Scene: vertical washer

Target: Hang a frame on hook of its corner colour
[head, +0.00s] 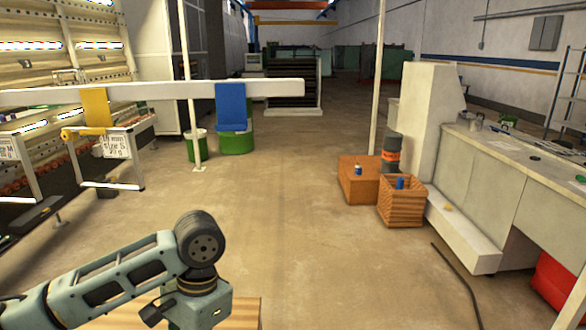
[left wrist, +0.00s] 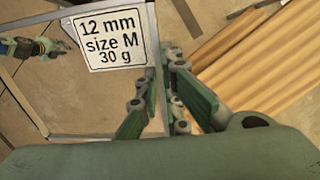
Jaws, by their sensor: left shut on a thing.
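My left gripper (left wrist: 172,95) is shut on a side bar of a metal frame (left wrist: 155,50) in the left wrist view. This frame carries a white label (left wrist: 108,38) reading "12 mm size M 30 g". No coloured corner of it shows. In the head view my left arm is low at left and hides the fingers and held frame. A white beam (head: 150,90) carries a yellow plate (head: 96,107) and a blue plate (head: 231,105). Another frame (head: 138,155), labelled size S 20 g, with a yellow corner, is below the yellow plate.
A wooden surface (head: 235,315) lies under my left arm; wooden slats (left wrist: 265,60) show in the left wrist view. A rack (head: 45,130) stands at left, green bins (head: 236,143) behind the beam, a crate (head: 401,203) and bench at right. The middle floor is clear.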

